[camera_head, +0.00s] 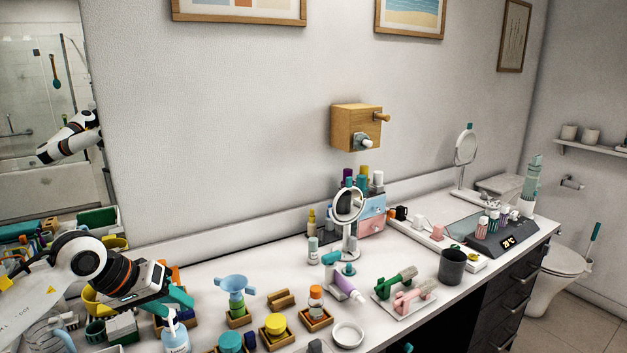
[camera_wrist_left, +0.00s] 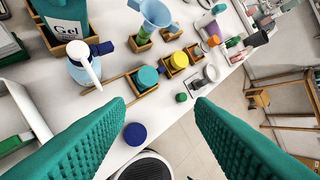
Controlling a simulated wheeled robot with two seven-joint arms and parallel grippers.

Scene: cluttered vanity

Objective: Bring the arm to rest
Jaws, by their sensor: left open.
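My left arm comes in from the left in the head view, over the left end of the white vanity counter (camera_head: 270,265). Its left gripper (camera_head: 178,300) has teal fingers and sits close to a clear pump bottle (camera_head: 176,338). In the left wrist view the teal fingers of the gripper (camera_wrist_left: 160,104) are spread wide with nothing held between them. A dark blue round cap (camera_wrist_left: 135,133) lies on the counter near the left finger in that view. I cannot tell whether the gripper touches anything beside it. My right gripper is not in view.
A blue funnel (camera_head: 232,285), a yellow-lidded jar (camera_head: 275,325) and an orange-capped bottle (camera_head: 315,300) stand in wooden holders right of the gripper. A round mirror (camera_head: 349,205) stands farther back. A dark cup (camera_head: 452,266) is near the front edge. Bare counter shows behind the funnel.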

